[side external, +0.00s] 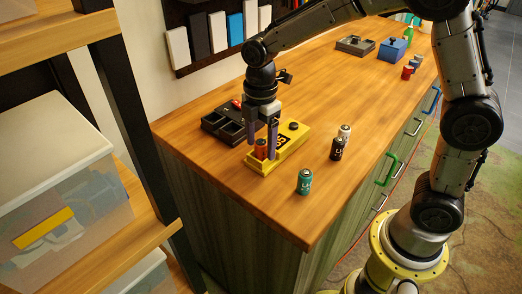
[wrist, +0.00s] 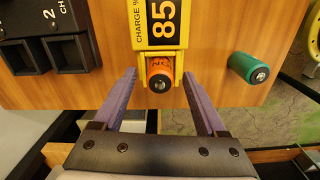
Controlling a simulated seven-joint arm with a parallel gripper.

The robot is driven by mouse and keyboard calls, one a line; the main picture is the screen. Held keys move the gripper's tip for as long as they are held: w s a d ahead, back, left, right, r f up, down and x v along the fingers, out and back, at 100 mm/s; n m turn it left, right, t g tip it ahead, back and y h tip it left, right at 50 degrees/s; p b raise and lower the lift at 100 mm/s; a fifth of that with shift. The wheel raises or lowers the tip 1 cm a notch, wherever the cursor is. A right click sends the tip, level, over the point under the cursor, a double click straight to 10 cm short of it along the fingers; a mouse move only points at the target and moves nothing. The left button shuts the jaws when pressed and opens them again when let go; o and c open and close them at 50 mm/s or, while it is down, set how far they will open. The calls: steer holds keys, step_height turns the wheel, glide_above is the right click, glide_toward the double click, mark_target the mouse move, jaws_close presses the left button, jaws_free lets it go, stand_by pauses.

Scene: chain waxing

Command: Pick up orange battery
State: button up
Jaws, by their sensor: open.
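The orange battery (wrist: 160,75) sits in the slot at the near end of the yellow charge tester (wrist: 162,22), which shows "85" in the wrist view. In the side external view the battery (side external: 261,148) looks red-orange and stands upright at the tester's (side external: 290,141) front end. My gripper (side external: 262,148) is open over that end, with its purple fingers on either side of the battery. In the wrist view the fingers (wrist: 160,76) stand apart to the left and right of the battery, with gaps, and nothing is held.
A teal battery (side external: 304,181) stands near the front edge, and a dark one (side external: 337,148) stands behind it with a pale one. A black slotted tray (side external: 222,128) lies left of the tester. A blue box (side external: 393,49) and grey box (side external: 355,45) are at the far end.

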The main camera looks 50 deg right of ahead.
mark_target(262, 142)
jaws_close()
stand_by(0.3)
steer(key=shift+r, duration=0.1)
steer(key=shift+r, duration=0.55)
step_height(262, 142, up, 2)
steer(key=shift+s+r, duration=0.15)
steer(key=shift+r, duration=0.05)
steer(key=s+d+r, duration=0.2)
steer(key=s+r, duration=0.7)
steer(key=s, duration=0.4)
steer(key=shift+s+d+r, duration=0.15)
steer(key=shift+s+d, duration=0.1)
steer(key=shift+s, duration=0.05)
